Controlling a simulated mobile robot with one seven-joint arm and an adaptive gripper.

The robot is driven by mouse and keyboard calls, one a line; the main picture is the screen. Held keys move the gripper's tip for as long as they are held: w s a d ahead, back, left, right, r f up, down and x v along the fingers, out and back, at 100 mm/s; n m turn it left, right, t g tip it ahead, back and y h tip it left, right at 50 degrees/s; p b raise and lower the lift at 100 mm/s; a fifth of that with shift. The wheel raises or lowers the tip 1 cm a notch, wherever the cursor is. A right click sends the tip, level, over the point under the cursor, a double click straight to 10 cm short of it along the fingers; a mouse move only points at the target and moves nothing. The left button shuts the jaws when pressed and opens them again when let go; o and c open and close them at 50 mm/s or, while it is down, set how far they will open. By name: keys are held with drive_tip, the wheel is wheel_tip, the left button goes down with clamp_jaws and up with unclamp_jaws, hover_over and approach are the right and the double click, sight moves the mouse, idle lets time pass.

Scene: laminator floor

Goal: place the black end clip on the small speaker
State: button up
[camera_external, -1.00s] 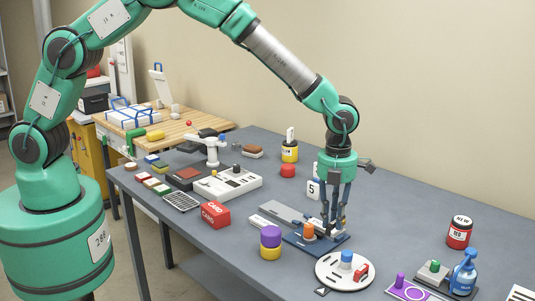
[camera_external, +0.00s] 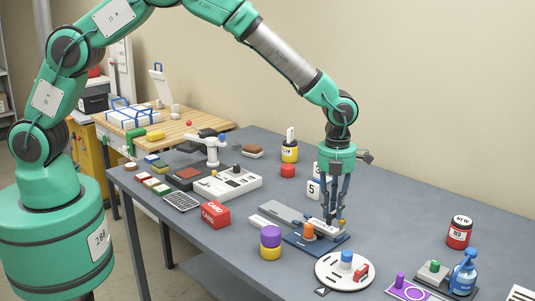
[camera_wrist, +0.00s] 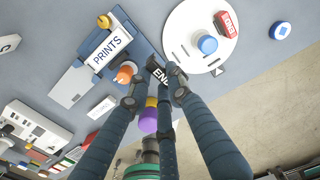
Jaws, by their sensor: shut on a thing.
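My gripper (camera_external: 331,226) is low over the blue plate of the laminator-like device (camera_external: 342,239), at the right of the table. In the wrist view my gripper (camera_wrist: 160,80) is shut on a black clip with white letters END (camera_wrist: 161,73). The fingers cover part of the clip, and it is hard to make out in the external view. Beside it in the wrist view are a white block marked PRINTS (camera_wrist: 108,47) and an orange knob (camera_wrist: 125,73). I cannot pick out the small speaker with certainty in either view.
A white round board (camera_external: 329,272) with a blue knob and a red block lies in front of my gripper. A purple and yellow stack (camera_external: 270,243) and a red card box (camera_external: 215,215) stand to the left. Bare table lies right of my gripper, before the red jar (camera_external: 459,232).

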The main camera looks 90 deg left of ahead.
drive_tip(key=s+a+r+n+p, duration=0.1)
drive_tip(key=s+a+r+n, duration=0.2)
drive_tip(key=a, duration=1.3)
drive_tip(key=s+a+n+p, duration=0.2)
drive_tip(key=s+a+n, duration=0.15)
drive_tip(key=a, duration=1.25)
drive_tip(key=s+a+r+n+p, duration=0.15)
drive_tip(key=s+a, duration=0.25)
drive_tip(key=a, duration=1.2)
wheel_tip(320, 180, up, 5)
drive_tip(key=n+p, duration=0.4)
drive_tip(key=n, duration=0.5)
hover_over(207, 130)
drive_tip(key=shift+d+f, duration=0.2)
drive_tip(key=shift+d, duration=0.1)
drive_tip(key=shift+f, duration=3.15)
drive_tip(key=shift+f, duration=0.1)
drive_tip(key=shift+f+p, duration=0.45)
drive_tip(key=shift+f, duration=1.3)
